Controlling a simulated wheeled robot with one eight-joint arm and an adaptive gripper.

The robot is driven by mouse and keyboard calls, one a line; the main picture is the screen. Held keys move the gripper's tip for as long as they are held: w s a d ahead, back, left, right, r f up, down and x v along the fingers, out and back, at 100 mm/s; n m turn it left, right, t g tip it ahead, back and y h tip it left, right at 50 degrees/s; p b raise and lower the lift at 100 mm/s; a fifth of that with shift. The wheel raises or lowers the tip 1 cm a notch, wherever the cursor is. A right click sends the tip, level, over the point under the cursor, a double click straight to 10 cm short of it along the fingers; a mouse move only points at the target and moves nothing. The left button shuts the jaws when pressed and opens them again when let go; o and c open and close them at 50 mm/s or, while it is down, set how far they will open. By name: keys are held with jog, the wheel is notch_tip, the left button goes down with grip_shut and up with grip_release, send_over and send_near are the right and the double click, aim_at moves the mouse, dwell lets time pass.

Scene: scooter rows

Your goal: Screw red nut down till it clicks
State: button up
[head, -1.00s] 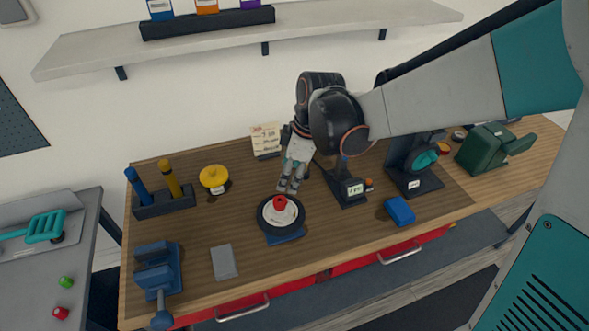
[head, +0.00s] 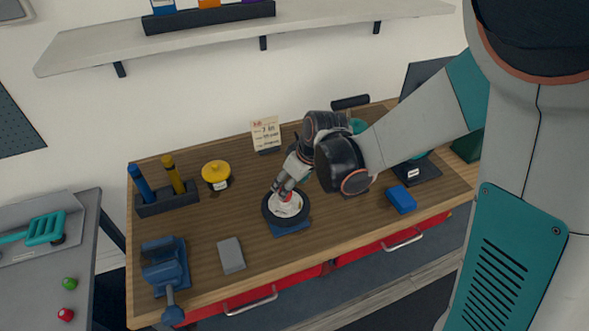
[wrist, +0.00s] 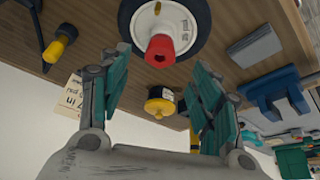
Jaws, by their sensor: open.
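The red nut (wrist: 160,50) sits at the centre of a black-tyred wheel with a white hub (head: 286,207). The wheel lies flat on a blue base (head: 291,229) on the wooden workbench. In the head view my gripper (head: 282,188) is at the wheel's hub and mostly hides the nut. In the wrist view my gripper (wrist: 160,75) is open, with its two teal-padded fingers apart on either side of the nut. The nut appears just beyond the fingertips, and I see no finger touching it.
A yellow-lidded jar (head: 215,173), a blue vise (head: 164,266), a grey block (head: 231,255) and a blue box (head: 401,199) stand around the wheel. A holder with a blue and a yellow tool is at the left. A note card (head: 265,133) stands behind.

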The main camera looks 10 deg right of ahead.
jog(key=shift+b+x, duration=0.45)
jog(key=shift+x, duration=2.35)
jog(key=c, duration=1.1)
jog(key=m, duration=0.2)
jog(key=m+h+b, duration=0.1)
jog(key=m, duration=0.1)
jog(key=shift+m+t+h, duration=0.3)
jog(key=shift+m+t, duration=0.1)
jog(key=shift+c, duration=0.2)
jog(key=m+h+b, duration=0.1)
jog(key=m+h, duration=0.1)
jog(key=m, duration=0.3)
jog(key=shift+m+b, duration=0.4)
jog(key=m+h, duration=0.1)
jog(key=m, duration=0.2)
jog(key=m+h+b, duration=0.1)
jog(key=m, duration=0.1)
jog(key=shift+m+g, duration=0.4)
jog(key=m, duration=0.2)
jog(key=m+g+h+b, duration=0.1)
jog(key=m, duration=0.2)
jog(key=shift+m+g+h, duration=0.3)
jog(key=shift+d, duration=0.1)
